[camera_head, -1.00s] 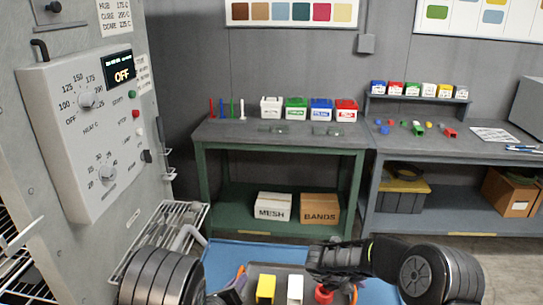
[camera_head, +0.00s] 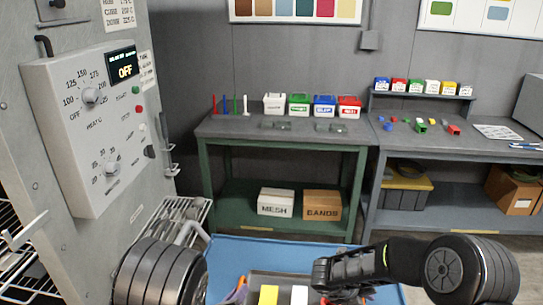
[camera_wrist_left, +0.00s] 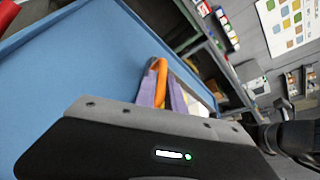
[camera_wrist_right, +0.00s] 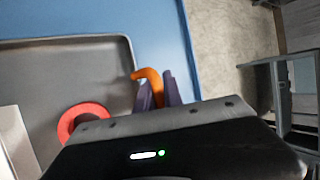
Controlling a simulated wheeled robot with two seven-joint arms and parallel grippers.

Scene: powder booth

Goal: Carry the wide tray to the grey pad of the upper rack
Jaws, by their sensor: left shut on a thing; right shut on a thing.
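The wide tray (camera_head: 287,279) is dark grey and shows only in part at the bottom of the head view. It carries a yellow block (camera_head: 268,296) and a white block (camera_head: 299,296). In the right wrist view the tray (camera_wrist_right: 88,68) also holds a red ring (camera_wrist_right: 70,122). My left gripper (camera_wrist_left: 166,92) is shut on an orange handle (camera_wrist_left: 161,75) of the tray. My right gripper (camera_wrist_right: 158,92) is shut on the orange handle (camera_wrist_right: 149,76) at the other end. The grey pad cannot be made out.
A blue surface (camera_head: 230,252) lies beneath the tray. A grey cabinet with a control box (camera_head: 90,130) stands close on the left, with a wire rack (camera_head: 170,218) beside it. A green bench (camera_head: 285,139) and a grey bench (camera_head: 420,143) stand behind.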

